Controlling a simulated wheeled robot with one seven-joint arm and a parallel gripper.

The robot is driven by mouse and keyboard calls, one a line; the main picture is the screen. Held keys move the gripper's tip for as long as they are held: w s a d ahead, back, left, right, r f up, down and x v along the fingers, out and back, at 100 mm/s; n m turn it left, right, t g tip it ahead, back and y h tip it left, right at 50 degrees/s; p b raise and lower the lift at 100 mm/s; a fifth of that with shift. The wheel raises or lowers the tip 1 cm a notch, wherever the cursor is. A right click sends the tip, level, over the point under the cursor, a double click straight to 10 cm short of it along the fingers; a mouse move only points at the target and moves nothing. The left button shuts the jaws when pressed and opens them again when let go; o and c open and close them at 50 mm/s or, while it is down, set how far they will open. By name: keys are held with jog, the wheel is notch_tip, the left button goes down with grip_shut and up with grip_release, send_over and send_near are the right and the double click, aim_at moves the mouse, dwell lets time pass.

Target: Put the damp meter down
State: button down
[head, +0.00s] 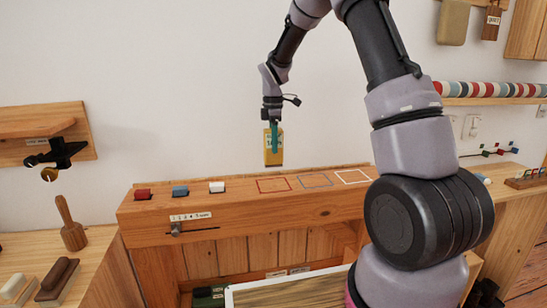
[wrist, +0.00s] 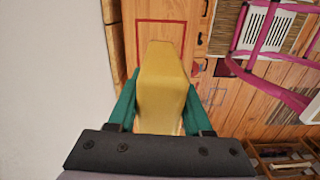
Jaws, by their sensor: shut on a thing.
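The damp meter (head: 273,148) is a yellow block with a small label, held upright in the air above the wooden ledge (head: 240,212) in the head view. In the wrist view the yellow damp meter (wrist: 162,85) fills the space between the green fingers. My gripper (head: 272,128) is shut on it; the gripper also shows in the wrist view (wrist: 158,108). A red outlined square (head: 273,186) is marked on the ledge top below the meter. The same red outline (wrist: 176,21) shows partly behind the meter in the wrist view. The meter's underside is hidden.
Right of the red outline are a greyish outline (head: 315,180) and a white outline (head: 352,176), both empty. The wall is close behind.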

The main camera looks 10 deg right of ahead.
aim_at(273, 163)
notch_tip(273, 163, up, 2)
jog(key=shift+a+r+n, duration=0.1)
jog(key=shift+n, duration=0.2)
notch_tip(273, 163, down, 10)
jog(key=shift+r, duration=0.15)
jog(key=shift+c, duration=1.6)
grip_release()
